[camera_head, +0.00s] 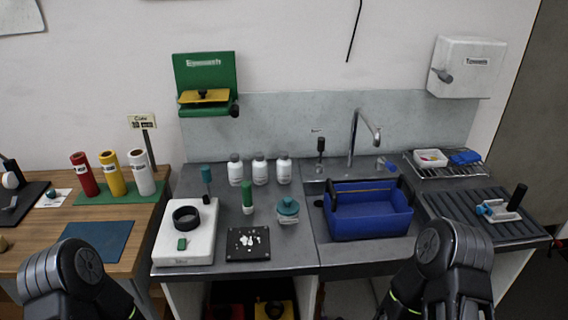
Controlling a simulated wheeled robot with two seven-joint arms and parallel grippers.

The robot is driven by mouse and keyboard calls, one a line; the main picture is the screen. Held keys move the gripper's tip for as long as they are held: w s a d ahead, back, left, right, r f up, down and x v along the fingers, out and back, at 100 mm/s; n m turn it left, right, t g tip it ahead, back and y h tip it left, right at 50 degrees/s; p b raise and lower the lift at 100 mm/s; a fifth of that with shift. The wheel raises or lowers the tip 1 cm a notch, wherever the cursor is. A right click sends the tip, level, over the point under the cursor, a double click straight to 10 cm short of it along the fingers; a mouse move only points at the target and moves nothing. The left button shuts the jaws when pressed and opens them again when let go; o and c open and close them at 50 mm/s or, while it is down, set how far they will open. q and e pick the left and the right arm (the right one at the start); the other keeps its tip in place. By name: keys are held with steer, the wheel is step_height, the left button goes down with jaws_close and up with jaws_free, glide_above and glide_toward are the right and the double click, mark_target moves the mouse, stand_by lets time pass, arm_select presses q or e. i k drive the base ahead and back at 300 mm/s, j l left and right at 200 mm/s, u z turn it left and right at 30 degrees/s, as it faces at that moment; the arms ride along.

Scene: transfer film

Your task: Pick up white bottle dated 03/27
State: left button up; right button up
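Three white bottles with grey caps stand upright in a row at the back of the grey counter (350,258), left of the sink. They are the left bottle (235,171), the middle bottle (259,170) and the right bottle (283,169). Each has a label with small print. The dates are too small to read, so I cannot tell which bottle is dated 03/27. Links of both my arms show at the bottom left and bottom right. Neither gripper shows in the frame.
In front of the bottles are a green tube (247,198), a teal-lidded jar (288,210), a black plate (248,243) and a white device (186,238). A blue basin (370,222) sits at the sink under the faucet (352,140). Coloured cylinders (112,174) stand on the left table.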

mark_target(283, 164)
steer(key=i+l+z, duration=0.6)
steer(key=l+z, duration=0.15)
steer(key=l, duration=0.15)
